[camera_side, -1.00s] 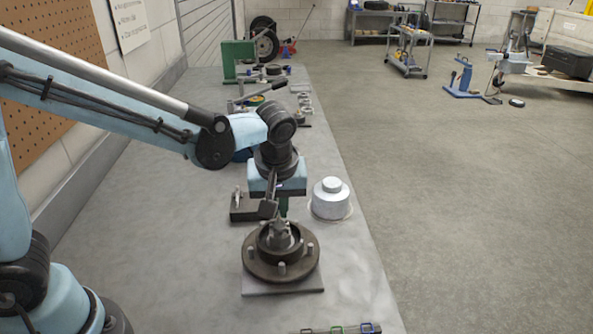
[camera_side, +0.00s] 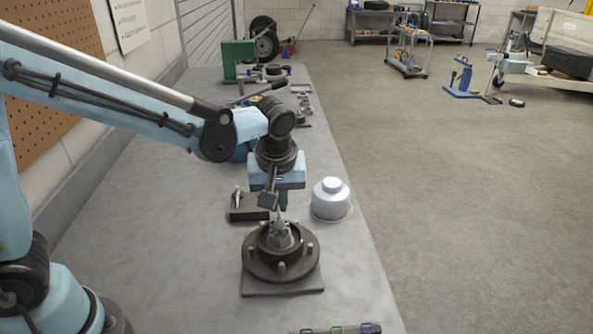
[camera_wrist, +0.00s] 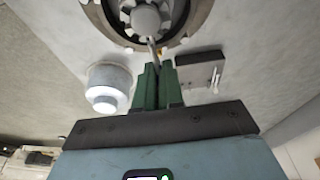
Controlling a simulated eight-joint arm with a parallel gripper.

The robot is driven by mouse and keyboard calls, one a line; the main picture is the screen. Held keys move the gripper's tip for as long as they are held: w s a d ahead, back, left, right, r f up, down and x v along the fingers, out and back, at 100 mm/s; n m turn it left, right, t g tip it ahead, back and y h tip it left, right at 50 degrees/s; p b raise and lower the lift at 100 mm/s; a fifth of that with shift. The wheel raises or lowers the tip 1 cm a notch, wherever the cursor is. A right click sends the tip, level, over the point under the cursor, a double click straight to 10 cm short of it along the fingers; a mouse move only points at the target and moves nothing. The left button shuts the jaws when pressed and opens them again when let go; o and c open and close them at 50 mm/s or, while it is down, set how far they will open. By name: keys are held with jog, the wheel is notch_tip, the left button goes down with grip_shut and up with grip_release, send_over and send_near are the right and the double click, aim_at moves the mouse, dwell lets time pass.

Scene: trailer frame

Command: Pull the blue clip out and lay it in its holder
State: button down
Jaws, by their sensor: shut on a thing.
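My gripper (camera_side: 283,206) is above the wheel hub (camera_side: 262,266), pointing down. In the wrist view its green fingers (camera_wrist: 156,70) are shut on a thin greyish piece (camera_wrist: 152,46), which I take to be the clip; no blue shows on it. This piece reaches toward the nut (camera_side: 281,238) at the hub's centre; I cannot tell whether it still touches it. The hub also shows at the top of the wrist view (camera_wrist: 199,16). At the side view's bottom edge, a partly cut-off rack (camera_side: 312,331) has a green clip (camera_side: 336,330) and a blue clip (camera_side: 369,328).
A silvery round cap (camera_side: 330,199) stands right of my gripper. A dark block (camera_side: 246,210) with a shiny pin stands to the left, behind the hub. Tools and a green press (camera_side: 237,58) are farther back. The bench is bare left of the hub.

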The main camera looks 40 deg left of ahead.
jog(key=shift+w+a, duration=0.8)
dwell(0.9)
jog(key=shift+r, duration=2)
jog(key=w+a+f, duration=0.1)
jog(key=a, duration=0.2)
jog(key=w+a+f, duration=0.1)
jog(key=w+a, duration=0.1)
jog(key=a, duration=0.1)
jog(key=w+a+f, duration=0.1)
jog(key=a, duration=0.2)
jog(key=shift+w+a+f, duration=0.25)
jog(key=shift+w+a, duration=0.05)
jog(key=shift+a, duration=0.05)
jog(key=shift+a+f, duration=0.15)
jog(key=shift+f, duration=2.35)
